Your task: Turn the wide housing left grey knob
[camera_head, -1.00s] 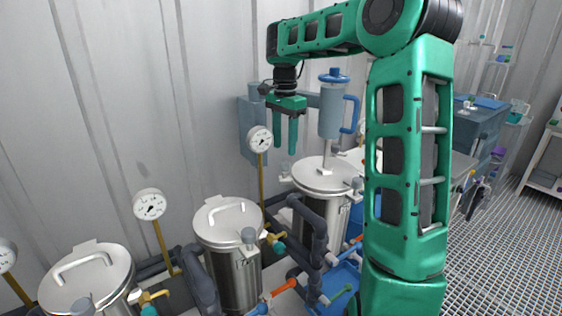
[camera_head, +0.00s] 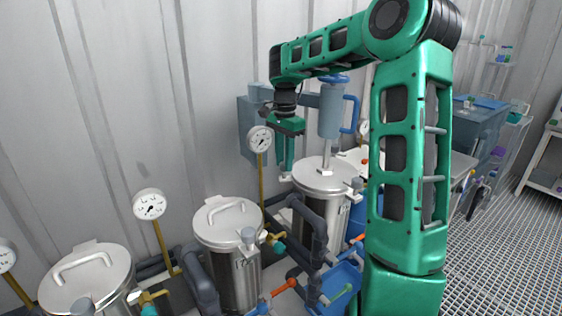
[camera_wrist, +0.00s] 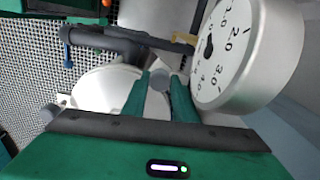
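The steel housing with a white lid (camera_head: 318,176) and a blue cylinder on top stands behind the other vessels. I take it as the wide housing. A small grey knob (camera_head: 284,178) shows at its left side, and another grey knob (camera_head: 357,183) at its right. My gripper (camera_head: 285,168) points down just above the left knob. In the wrist view my gripper's two green fingers (camera_wrist: 164,80) have a narrow gap between them. The grey knob shows at the fingertips there (camera_wrist: 160,72), with the white lid (camera_wrist: 105,90) to the left. Contact cannot be told.
A round pressure gauge (camera_head: 260,139) stands close behind my fingers and looms large in the wrist view (camera_wrist: 250,50). The blue cylinder (camera_head: 333,110) rises to the right. Two more lidded vessels (camera_head: 228,222) (camera_head: 88,278) and dark pipes (camera_head: 312,225) fill the front.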

